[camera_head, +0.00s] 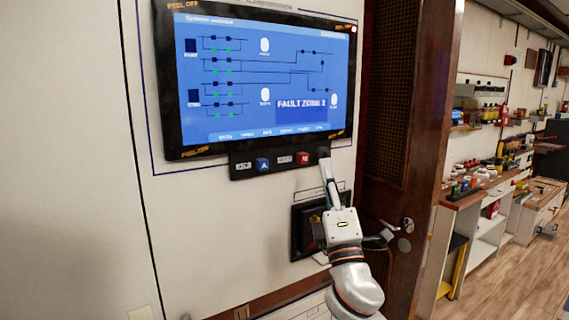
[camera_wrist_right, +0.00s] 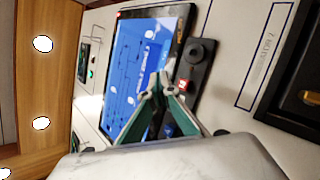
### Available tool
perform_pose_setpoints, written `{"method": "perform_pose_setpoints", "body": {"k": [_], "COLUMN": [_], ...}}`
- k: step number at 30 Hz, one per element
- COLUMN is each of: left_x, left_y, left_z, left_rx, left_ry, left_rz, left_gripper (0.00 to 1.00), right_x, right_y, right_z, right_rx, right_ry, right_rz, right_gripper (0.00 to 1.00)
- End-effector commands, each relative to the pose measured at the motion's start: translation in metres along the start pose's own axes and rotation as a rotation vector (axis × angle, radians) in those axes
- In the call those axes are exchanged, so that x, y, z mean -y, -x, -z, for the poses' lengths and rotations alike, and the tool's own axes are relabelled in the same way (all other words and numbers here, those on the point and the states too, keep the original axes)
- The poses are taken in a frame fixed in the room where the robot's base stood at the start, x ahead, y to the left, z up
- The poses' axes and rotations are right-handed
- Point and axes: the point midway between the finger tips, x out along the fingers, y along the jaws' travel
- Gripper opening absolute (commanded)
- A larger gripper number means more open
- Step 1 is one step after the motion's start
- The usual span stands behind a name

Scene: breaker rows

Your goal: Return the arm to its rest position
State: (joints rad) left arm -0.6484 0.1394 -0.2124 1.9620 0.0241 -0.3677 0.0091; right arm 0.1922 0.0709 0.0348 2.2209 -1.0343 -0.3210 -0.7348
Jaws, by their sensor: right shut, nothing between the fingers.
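My right gripper (camera_head: 326,168) is raised in front of the wall, with its fingertips at the right end of the button strip under the screen. Its fingers are shut and empty; they also show closed together in the right wrist view (camera_wrist_right: 163,82). I cannot tell whether the fingertips touch the strip. The button strip (camera_head: 280,161) carries a blue button (camera_head: 262,164) and a red button (camera_head: 303,158). The screen (camera_head: 260,75) above it shows a circuit diagram and reads "FAULT ZONE 2". My left gripper is in neither view.
A black recessed box (camera_head: 303,228) sits in the wall below the strip, partly behind my right arm. A brown wooden door frame (camera_head: 405,150) stands to the right. Shelves and a workbench (camera_head: 480,185) line the far right, with open wooden floor (camera_head: 510,285) before them.

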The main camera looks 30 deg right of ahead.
Motion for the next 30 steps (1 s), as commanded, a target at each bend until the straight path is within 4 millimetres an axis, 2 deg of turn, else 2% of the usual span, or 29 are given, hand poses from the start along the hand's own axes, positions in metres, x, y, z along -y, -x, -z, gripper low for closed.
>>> {"method": "perform_pose_setpoints", "body": {"k": [5, 8, 11, 14, 17, 21, 26, 30], "left_x": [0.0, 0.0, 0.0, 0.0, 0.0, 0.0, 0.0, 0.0], "left_y": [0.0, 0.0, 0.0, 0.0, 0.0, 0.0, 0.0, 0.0], "left_z": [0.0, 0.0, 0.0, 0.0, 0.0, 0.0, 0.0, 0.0], "left_rx": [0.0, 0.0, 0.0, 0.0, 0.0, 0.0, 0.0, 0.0], "left_ry": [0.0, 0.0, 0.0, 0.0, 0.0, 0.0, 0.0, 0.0], "left_rz": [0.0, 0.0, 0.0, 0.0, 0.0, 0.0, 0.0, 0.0], "left_gripper": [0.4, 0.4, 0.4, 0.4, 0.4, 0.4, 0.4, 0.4], "right_x": [0.001, 0.013, 0.045, 0.089, 0.134, 0.188, 0.235, 0.261], "right_y": [0.0, 0.008, 0.028, 0.064, 0.112, 0.188, 0.286, 0.379], "right_z": [0.001, 0.007, 0.026, 0.051, 0.077, 0.107, 0.132, 0.146], "right_rx": [-0.001, -0.021, -0.067, -0.122, -0.164, -0.183, -0.152, -0.078], "right_ry": [-0.002, -0.034, -0.123, -0.263, -0.419, -0.631, -0.854, -1.033], "right_rz": [0.002, 0.03, 0.105, 0.227, 0.372, 0.585, 0.836, 1.057], "right_gripper": [0.0, 0.0, 0.0, 0.0, 0.0, 0.0, 0.0, 0.0]}}
